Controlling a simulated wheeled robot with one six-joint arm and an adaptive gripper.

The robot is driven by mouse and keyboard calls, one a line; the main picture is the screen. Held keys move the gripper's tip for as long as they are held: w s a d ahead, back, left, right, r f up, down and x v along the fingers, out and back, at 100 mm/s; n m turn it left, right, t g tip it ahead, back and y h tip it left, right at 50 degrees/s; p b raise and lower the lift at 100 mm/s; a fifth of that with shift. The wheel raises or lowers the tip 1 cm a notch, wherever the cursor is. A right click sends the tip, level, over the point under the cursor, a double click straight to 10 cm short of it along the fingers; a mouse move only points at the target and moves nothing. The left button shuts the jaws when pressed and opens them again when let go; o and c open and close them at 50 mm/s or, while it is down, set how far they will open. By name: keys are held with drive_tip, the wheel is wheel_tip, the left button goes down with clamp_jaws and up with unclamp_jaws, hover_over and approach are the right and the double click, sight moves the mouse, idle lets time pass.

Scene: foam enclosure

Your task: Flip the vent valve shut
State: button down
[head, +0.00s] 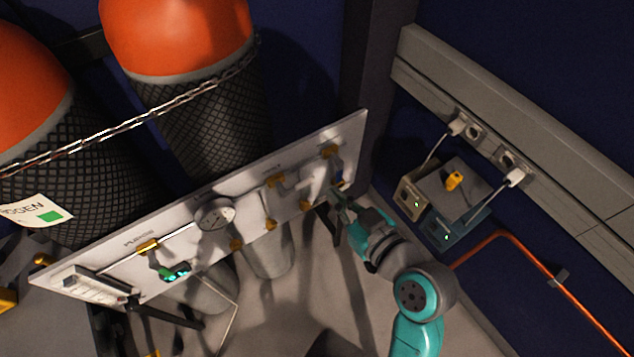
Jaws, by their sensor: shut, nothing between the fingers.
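A pale valve panel (190,232) runs across the middle of the head view, tilted in the picture. Several brass fittings sit on it. One brass fitting (330,151) is near its right end, with a small dark blue part (338,173) below it. I cannot read which label marks the vent valve, and the handle's position is too small to tell. My gripper (334,203) is shut and empty at the panel's lower right edge, just below that blue part. Whether it touches anything is unclear. My teal wrist hides part of the floor behind it.
Two orange-topped cylinders (175,35) in black netting stand behind the panel, with a chain (130,122) across them. A round gauge (214,214) is mid-panel. Boxes with plugged cables (450,200) and an orange pipe (535,262) are on the right wall.

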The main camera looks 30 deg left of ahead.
hover_over(311, 182)
drive_tip(key=s+d, duration=0.2)
wheel_tip(311, 182, down, 2)
drive_tip(key=f, duration=0.3)
drive_tip(key=shift+w+a+f, duration=0.2)
drive_tip(key=shift+w+a, duration=0.1)
drive_tip(key=shift+a, duration=0.1)
drive_tip(key=shift+f, duration=0.5)
